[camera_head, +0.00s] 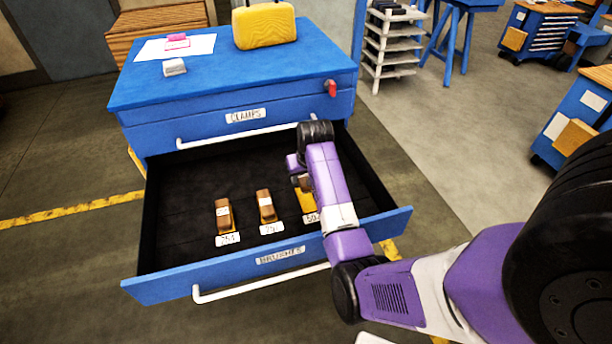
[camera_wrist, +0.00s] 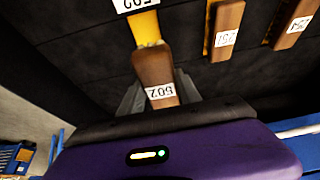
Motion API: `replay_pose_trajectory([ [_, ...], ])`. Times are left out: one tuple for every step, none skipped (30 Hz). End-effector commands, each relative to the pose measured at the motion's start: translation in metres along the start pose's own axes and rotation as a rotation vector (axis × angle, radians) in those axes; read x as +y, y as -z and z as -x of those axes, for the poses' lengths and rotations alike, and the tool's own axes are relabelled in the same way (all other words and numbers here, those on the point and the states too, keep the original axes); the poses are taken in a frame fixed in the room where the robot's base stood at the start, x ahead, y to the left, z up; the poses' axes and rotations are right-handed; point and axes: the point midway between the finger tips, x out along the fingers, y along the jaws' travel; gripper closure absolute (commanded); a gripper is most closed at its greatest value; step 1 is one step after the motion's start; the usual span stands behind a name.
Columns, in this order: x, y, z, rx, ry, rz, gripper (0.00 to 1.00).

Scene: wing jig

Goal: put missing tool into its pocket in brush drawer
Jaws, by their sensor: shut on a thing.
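My gripper (camera_head: 298,176) is over the open brush drawer (camera_head: 180,262), at its right part. In the wrist view my gripper (camera_wrist: 160,95) is shut on a brown brush (camera_wrist: 152,68) with a white tag that seems to read 502. The brush's pale tip points toward a yellow pocket (camera_wrist: 147,26), which has a white label at its far end. The pocket (camera_head: 306,201) also shows in the head view, partly hidden by my arm; its label begins with 50. I cannot tell whether the brush touches the drawer floor.
Two brown brushes (camera_head: 223,215) (camera_head: 266,205) sit on yellow pockets to the left, with labels in front. The clamps drawer (camera_head: 245,115) above is shut. A yellow case (camera_head: 264,26) and a grey-white block (camera_head: 174,67) stand on the cabinet top. The drawer's left part is bare.

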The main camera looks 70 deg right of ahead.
Motion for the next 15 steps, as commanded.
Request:
replay_pose_trajectory([
  [0.007, 0.001, -0.002, 0.0, -0.005, -0.009, 1.0],
  [0.008, 0.002, -0.002, 0.0, -0.007, -0.012, 1.0],
  [0.01, 0.002, -0.003, 0.001, -0.009, -0.014, 1.0],
  [0.011, 0.002, -0.004, 0.001, -0.009, -0.015, 1.0],
  [0.011, 0.002, -0.004, 0.001, -0.01, -0.015, 1.0],
  [0.011, 0.001, -0.005, 0.001, -0.01, -0.015, 1.0],
  [0.011, 0.001, -0.006, 0.001, -0.01, -0.015, 1.0],
  [0.011, 0.0, -0.008, 0.001, -0.01, -0.015, 1.0],
  [0.011, -0.001, -0.01, 0.001, -0.01, -0.015, 1.0],
  [0.011, -0.002, -0.011, 0.001, -0.01, -0.015, 1.0],
  [0.011, -0.002, -0.013, 0.001, -0.01, -0.015, 1.0],
  [0.011, -0.004, -0.016, 0.001, -0.009, -0.015, 1.0],
  [0.011, -0.004, -0.018, 0.001, -0.009, -0.015, 1.0],
  [0.011, -0.005, -0.02, 0.001, -0.009, -0.015, 1.0],
  [0.011, -0.007, -0.024, 0.001, -0.009, -0.015, 1.0],
])
